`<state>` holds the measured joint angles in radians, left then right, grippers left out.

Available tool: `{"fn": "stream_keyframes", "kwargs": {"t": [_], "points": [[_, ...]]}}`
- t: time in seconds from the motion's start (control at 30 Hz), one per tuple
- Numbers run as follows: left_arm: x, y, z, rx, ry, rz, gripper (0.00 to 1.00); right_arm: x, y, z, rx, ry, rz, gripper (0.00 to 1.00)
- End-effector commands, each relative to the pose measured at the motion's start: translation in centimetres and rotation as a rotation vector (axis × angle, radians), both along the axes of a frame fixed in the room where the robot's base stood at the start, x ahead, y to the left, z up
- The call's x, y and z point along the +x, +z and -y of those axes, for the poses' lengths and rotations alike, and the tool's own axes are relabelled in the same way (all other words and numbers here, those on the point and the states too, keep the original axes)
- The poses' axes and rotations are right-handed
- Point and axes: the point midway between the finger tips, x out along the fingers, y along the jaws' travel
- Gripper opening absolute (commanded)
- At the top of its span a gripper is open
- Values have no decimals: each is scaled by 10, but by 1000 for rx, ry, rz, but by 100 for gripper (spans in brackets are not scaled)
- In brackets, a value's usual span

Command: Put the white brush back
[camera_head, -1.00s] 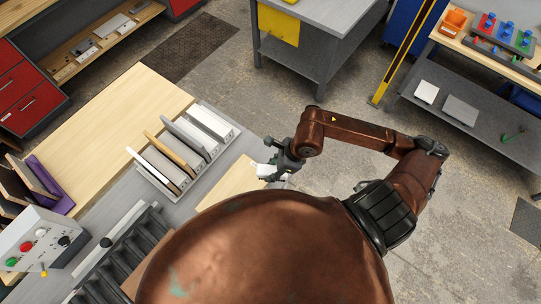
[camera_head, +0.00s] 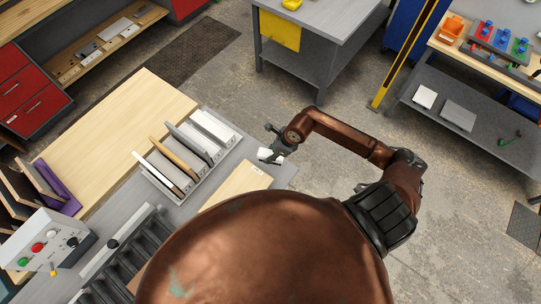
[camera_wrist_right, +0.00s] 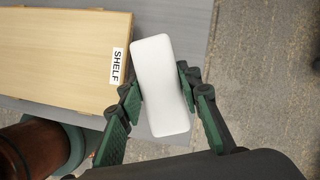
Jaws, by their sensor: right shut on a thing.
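The white brush (camera_head: 265,154) is a plain white block with rounded corners. My right gripper (camera_head: 271,152) is shut on it and holds it near the right edge of the grey bench. In the right wrist view the brush (camera_wrist_right: 161,70) is gripped between the two green-and-black fingers, slightly tilted. A light wooden board (camera_wrist_right: 60,55) with a "SHELF" label lies beside and partly behind the brush; it also shows in the head view (camera_head: 245,181). What is under the brush cannot be told. My left gripper is not in view.
A white rack (camera_head: 151,175) with several upright boards stands left of my right gripper. A control box (camera_head: 52,240) with buttons is at the lower left. Grey concrete floor (camera_head: 330,225) lies open right of the bench.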

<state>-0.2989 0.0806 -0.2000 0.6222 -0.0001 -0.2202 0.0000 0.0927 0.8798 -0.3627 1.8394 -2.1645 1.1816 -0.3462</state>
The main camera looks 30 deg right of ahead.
Motion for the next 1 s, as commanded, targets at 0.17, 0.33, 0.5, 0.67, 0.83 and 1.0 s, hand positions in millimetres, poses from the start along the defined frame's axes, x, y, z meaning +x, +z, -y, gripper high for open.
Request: {"fn": "stream_keyframes", "kwargs": {"t": [0.17, 0.33, 0.5, 0.67, 0.83, 1.0], "points": [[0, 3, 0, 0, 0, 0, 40, 8, -11, 3, 1, -1, -1, 1], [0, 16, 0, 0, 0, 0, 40, 7, -33, 3, 3, -2, -2, 1], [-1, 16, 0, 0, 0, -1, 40, 7, -40, 4, 0, 1, 1, 1], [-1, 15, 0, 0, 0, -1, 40, 7, -41, 4, 0, 1, 0, 1], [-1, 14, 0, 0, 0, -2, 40, 7, -42, 4, -1, 1, 0, 38], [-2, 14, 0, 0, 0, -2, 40, 7, -42, 4, 0, 1, 0, 49]]}}
